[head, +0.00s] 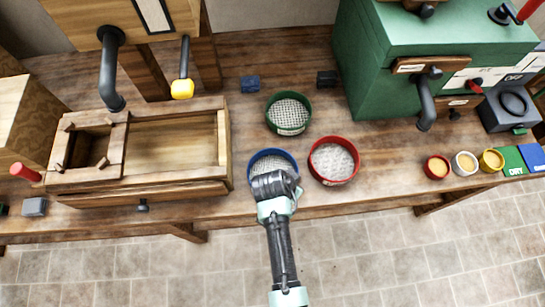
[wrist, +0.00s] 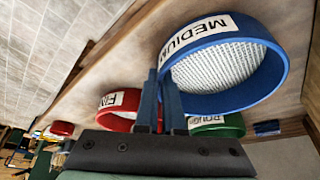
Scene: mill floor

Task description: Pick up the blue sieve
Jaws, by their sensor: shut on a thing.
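The blue sieve (head: 271,153) is at the front middle of the wooden bench in the head view, with my gripper (head: 274,180) covering its near side. In the wrist view the blue sieve (wrist: 218,70) shows a pale mesh and a white label reading MEDIUM. My gripper (wrist: 165,85) has its two dark fingers close together at the sieve's rim, shut on it. I cannot tell whether the sieve touches the bench or is slightly raised.
A red sieve (head: 334,161) stands close at the right and a green sieve (head: 289,113) behind. A wooden box (head: 178,143) is at the left, a green machine (head: 395,65) at the back right. Small cups, including a red one (head: 437,167), line the right.

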